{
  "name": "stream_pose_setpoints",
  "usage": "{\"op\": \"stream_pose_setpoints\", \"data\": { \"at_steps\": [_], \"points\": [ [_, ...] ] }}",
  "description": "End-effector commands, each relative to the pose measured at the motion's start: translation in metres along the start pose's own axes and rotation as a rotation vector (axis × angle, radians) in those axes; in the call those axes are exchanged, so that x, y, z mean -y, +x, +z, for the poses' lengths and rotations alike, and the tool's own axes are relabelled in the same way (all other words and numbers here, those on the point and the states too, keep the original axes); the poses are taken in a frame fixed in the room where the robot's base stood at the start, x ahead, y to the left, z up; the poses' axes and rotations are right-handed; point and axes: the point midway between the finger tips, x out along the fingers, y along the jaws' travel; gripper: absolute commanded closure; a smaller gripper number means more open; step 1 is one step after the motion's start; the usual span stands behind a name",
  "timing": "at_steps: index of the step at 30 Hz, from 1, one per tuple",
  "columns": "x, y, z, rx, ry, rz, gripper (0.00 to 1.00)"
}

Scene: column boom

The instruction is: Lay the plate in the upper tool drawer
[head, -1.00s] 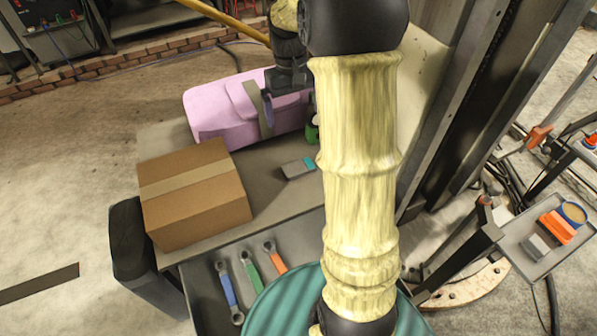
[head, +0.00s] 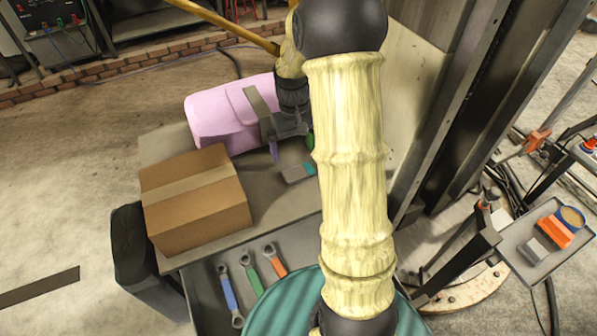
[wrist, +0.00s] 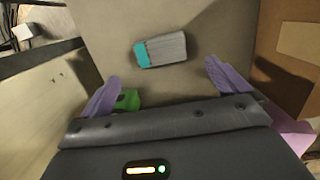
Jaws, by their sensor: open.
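A flat grey piece with a teal end (head: 298,172) lies on the bench top; it is the likeliest plate. It also shows in the wrist view (wrist: 160,50), flat and untouched, ahead of the space between my fingers. My gripper (head: 284,145) is above the bench just behind it, with purple fingers apart and nothing between them. Both fingers show in the wrist view (wrist: 162,80). An open drawer (head: 207,290) below the bench's front edge holds a blue, a green and an orange wrench. My arm hides the drawer's right part.
A cardboard box (head: 195,205) stands on the bench at left, and a pink rounded case (head: 225,120) behind. A green object (wrist: 128,99) lies near one finger. A wooden panel (head: 415,95) and a dark post (head: 455,110) stand at right.

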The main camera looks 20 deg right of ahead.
Motion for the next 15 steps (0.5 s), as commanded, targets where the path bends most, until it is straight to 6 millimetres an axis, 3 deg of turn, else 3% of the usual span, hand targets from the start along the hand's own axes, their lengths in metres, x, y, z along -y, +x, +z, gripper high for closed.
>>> {"op": "stream_pose_setpoints", "data": {
  "at_steps": [6,15],
  "points": [
    [0.000,0.024,0.000,0.002,0.001,-0.001,0.00],
    [0.000,0.026,0.000,0.000,0.000,0.000,0.00]
  ]
}}
